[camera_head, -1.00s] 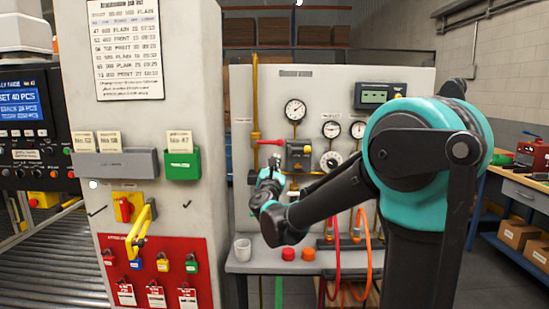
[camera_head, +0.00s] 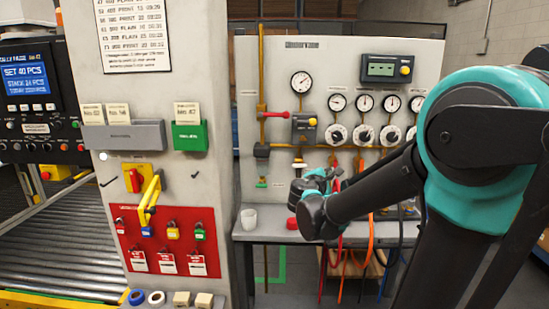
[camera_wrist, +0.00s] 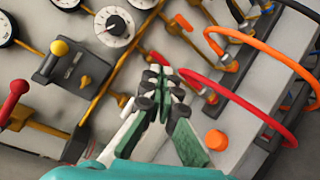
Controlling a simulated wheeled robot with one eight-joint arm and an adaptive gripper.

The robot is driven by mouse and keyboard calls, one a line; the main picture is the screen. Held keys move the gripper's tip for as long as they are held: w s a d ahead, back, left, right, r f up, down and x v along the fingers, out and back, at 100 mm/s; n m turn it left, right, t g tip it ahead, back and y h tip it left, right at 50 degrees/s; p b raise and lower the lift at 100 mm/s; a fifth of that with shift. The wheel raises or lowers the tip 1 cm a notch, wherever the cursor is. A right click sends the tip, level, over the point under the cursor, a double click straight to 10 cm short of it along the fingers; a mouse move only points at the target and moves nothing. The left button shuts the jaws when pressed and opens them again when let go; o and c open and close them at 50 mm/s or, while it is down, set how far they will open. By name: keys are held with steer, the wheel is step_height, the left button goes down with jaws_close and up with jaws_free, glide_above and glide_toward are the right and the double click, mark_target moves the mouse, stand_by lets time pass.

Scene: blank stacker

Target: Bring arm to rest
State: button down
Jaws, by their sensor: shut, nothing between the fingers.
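My gripper (camera_wrist: 162,95) shows in the wrist view with its fingers together and nothing between them. It points at the lower part of the gauge panel, above the shelf, apart from the fittings as far as I can tell. In the head view my teal and black arm reaches in from the right. The wrist end hides the gripper's fingertips there. The gauge panel (camera_head: 270,70) stands behind the arm with several dials and knobs.
An orange cap (camera_wrist: 216,140) and red and orange hoses (camera_wrist: 240,45) lie near the gripper. A pillar (camera_head: 210,75) with a red lockout board (camera_head: 128,222) stands left.

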steer(key=s+d+f+m+g+y, duration=0.1)
steer(key=s+d+f+m+g, duration=0.3)
steer(key=s+f, duration=0.35)
steer(key=s+d+f+m+g+y, duration=0.1)
steer(key=s+d+f+m+g, duration=0.2)
steer(key=s+f+m, duration=0.4)
steer(key=s+a+f+m+g+y, duration=0.3)
steer(key=s+a+f+m+y, duration=0.3)
steer(key=s+f, duration=0.5)
steer(key=shift+s+a+m, duration=0.5)
steer(key=shift+s, duration=0.15)
